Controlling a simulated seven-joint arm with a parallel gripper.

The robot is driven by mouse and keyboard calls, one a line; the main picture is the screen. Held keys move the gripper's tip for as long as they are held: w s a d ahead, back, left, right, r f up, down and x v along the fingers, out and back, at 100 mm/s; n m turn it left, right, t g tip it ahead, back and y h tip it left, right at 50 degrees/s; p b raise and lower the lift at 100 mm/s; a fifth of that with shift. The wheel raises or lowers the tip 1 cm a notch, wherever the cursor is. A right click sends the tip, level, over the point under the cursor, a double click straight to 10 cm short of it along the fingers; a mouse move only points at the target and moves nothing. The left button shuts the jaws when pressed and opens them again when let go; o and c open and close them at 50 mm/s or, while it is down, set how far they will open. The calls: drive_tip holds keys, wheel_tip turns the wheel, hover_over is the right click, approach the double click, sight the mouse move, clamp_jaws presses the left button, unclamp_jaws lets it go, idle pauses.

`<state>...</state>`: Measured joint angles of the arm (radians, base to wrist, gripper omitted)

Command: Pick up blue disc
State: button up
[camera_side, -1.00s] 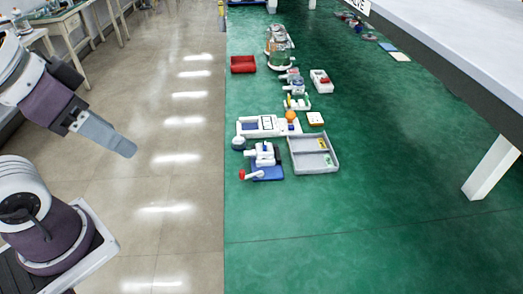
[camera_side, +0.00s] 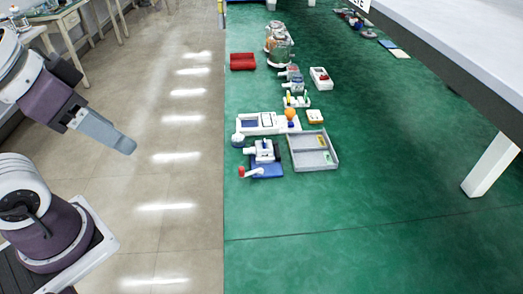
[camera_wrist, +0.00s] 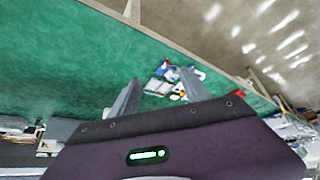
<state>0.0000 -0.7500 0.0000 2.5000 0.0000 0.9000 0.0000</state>
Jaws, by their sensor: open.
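No blue disc can be made out with certainty. A small dark blue-grey round thing (camera_side: 238,140) sits on the green floor at the left end of a white panel, but I cannot tell if it is a disc. My gripper (camera_side: 128,146) hangs over the beige floor, well left of the group of parts and apart from it. In the wrist view my gripper (camera_wrist: 160,80) has its two fingers spread with nothing held. The cluster of parts (camera_wrist: 165,85) shows small and distant between and beyond the fingertips.
A grey compartment tray (camera_side: 326,164), a blue-based device with a red knob (camera_side: 266,170), the white panel (camera_side: 258,122) and a red box (camera_side: 243,61) stand on the green floor. A white table (camera_side: 450,40) overhangs at right. The front green floor is clear.

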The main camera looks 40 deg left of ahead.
idle(0.4)
drive_tip(key=c, duration=0.4)
drive_tip(key=shift+c, duration=0.2)
